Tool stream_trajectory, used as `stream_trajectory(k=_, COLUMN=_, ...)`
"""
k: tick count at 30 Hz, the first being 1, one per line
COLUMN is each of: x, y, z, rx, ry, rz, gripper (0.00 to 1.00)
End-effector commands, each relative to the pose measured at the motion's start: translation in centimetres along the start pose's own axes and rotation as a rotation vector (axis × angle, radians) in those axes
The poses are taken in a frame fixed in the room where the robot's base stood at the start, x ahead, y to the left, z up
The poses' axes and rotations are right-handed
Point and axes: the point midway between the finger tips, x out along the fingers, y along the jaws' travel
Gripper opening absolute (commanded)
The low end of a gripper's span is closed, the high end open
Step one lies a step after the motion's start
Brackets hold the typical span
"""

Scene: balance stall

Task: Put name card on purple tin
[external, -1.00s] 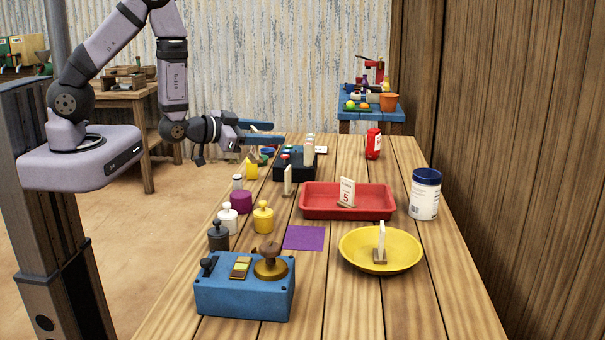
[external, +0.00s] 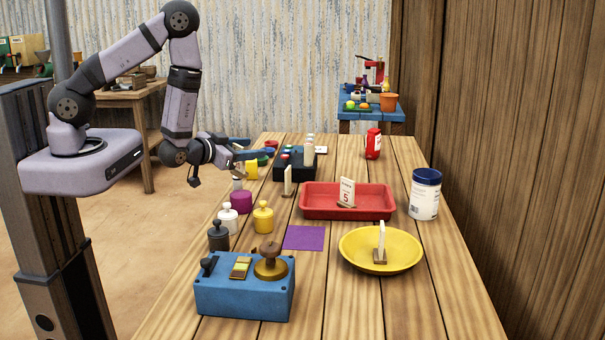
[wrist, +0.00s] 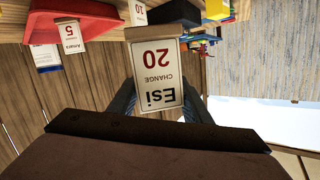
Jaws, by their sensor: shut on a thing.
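My gripper (external: 262,152) is shut on a white name card (wrist: 157,88) reading "Esi 20 CHANGE". In the wrist view the card is upside down between the fingertips, with its wooden foot at the picture's top. In the external view the held card is small and hard to make out at the far left of the table. The purple tin (external: 241,202) is a short cylinder at the table's left edge, nearer the camera than my gripper and lower. It does not show in the wrist view.
A white weight (external: 228,218), yellow weight (external: 263,218) and dark weight (external: 218,237) stand near the tin. A yellow item (external: 251,170) is behind it. A purple mat (external: 304,237), red tray (external: 312,211), yellow dish (external: 350,255) and black box (external: 289,168) stand further right.

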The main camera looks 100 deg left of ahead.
Motion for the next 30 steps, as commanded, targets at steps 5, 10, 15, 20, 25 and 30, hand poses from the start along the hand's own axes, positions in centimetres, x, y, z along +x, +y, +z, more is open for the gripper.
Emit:
stream_trajectory(k=5, x=0.3, y=0.4, z=1.3, rx=0.000, ry=-0.001, rz=0.000, gripper=0.19)
stream_trajectory(k=10, x=0.4, y=0.5, z=1.5, rx=-0.001, ry=0.002, rz=0.000, gripper=0.19)
stream_trajectory(k=15, x=0.4, y=0.6, z=1.9, rx=0.000, ry=0.001, rz=0.000, gripper=0.19)
stream_trajectory(k=20, x=0.7, y=1.0, z=3.3, rx=0.001, ry=-0.002, rz=0.001, gripper=0.19)
stream_trajectory(k=25, x=1.0, y=1.4, z=4.6, rx=0.000, ry=0.000, rz=0.000, gripper=0.19)
stream_trajectory(k=30, x=1.1, y=1.5, z=5.1, rx=0.000, ry=0.001, rz=0.000, gripper=0.19)
